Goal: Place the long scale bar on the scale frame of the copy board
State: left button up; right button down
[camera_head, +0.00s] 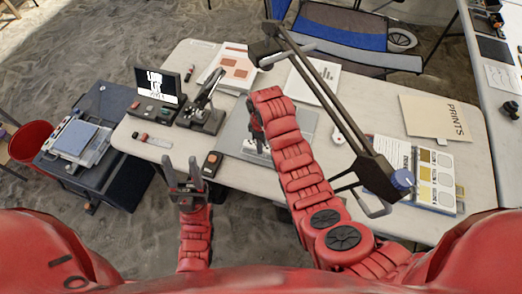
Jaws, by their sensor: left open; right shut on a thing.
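The copy board (232,141) is a grey plate on the white table, partly hidden by my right arm. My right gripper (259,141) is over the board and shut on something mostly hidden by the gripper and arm. A whitish piece (250,149) shows at the board beside its fingers; I cannot tell whether it is the scale bar or the scale frame. My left gripper (183,176) is open and empty at the table's front edge, left of the board. A pale strip with a reddish end (153,139) lies on the table at the left.
A black device (211,163) lies near the front edge. A small screen (156,85) and stand (204,117) are at left. A PRINTS folder (433,117) and colour charts (436,178) lie at right.

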jog(key=shift+w+a+f, duration=0.1)
jog(key=shift+w+a, duration=0.05)
jog(key=shift+w, duration=0.15)
notch_tip(320, 180, down, 3)
jog(key=shift+s+r+b, duration=0.1)
jog(key=shift+s+b, duration=0.05)
jog(key=shift+b, duration=0.35)
jog(key=shift+f, duration=0.25)
jog(key=shift+f, duration=0.2)
jog(key=c, duration=0.6)
grip_release()
jog(key=shift+r, duration=0.1)
